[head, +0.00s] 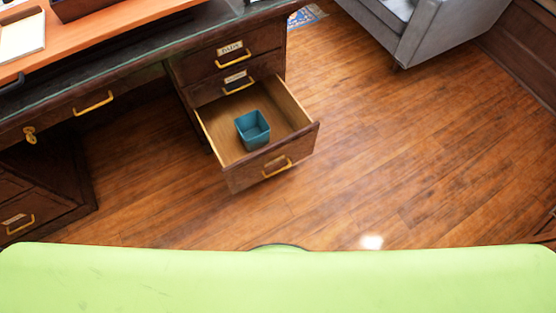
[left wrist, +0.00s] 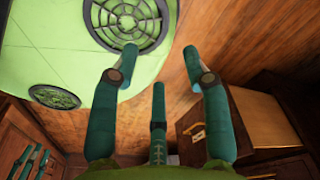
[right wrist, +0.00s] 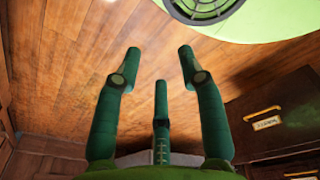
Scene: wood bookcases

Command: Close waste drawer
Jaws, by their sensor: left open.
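The waste drawer (head: 270,168) is the bottom drawer of the desk's right pedestal and stands pulled well out. It has a dark wood front, a gold handle (head: 277,168) and a pale wood inside. A teal square bin (head: 252,129) stands in it. The open drawer also shows at the right of the left wrist view (left wrist: 262,118). My left gripper (left wrist: 160,52) is open and empty, apart from the drawer. My right gripper (right wrist: 159,52) is open and empty above the floor. Neither gripper shows in the head view.
Two shut drawers (head: 233,56) are above the open one. A grey armchair (head: 425,30) stands at the upper right. The wooden floor (head: 400,140) right of the drawer is clear. A dark drawer front (right wrist: 280,125) with a gold handle shows in the right wrist view.

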